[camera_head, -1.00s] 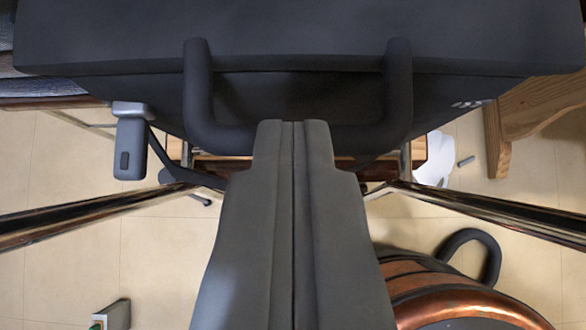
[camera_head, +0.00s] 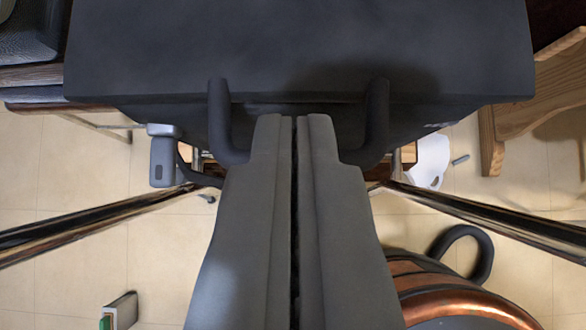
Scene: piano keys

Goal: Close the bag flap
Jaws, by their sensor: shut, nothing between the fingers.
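The dark grey bag (camera_head: 300,45) fills the top of the view, its broad flat upper face toward me and its front edge running across. A thick U-shaped handle (camera_head: 220,115) hangs at its front. My gripper (camera_head: 293,118) points up the picture, its fingertips overlapping the middle of the handle and hiding its lower bar. The fingers are together with a thin dark line between them and hold nothing. I cannot tell whether they touch the bag. No separate open flap can be made out; the upper face looks level.
Two shiny dark rails (camera_head: 90,222) slant in from left and right. A grey box-shaped fitting (camera_head: 163,160) hangs at left. A copper vessel with a dark loop handle (camera_head: 460,300) stands lower right. Wooden furniture (camera_head: 530,105) is at right. Tiled floor (camera_head: 80,165) shows below.

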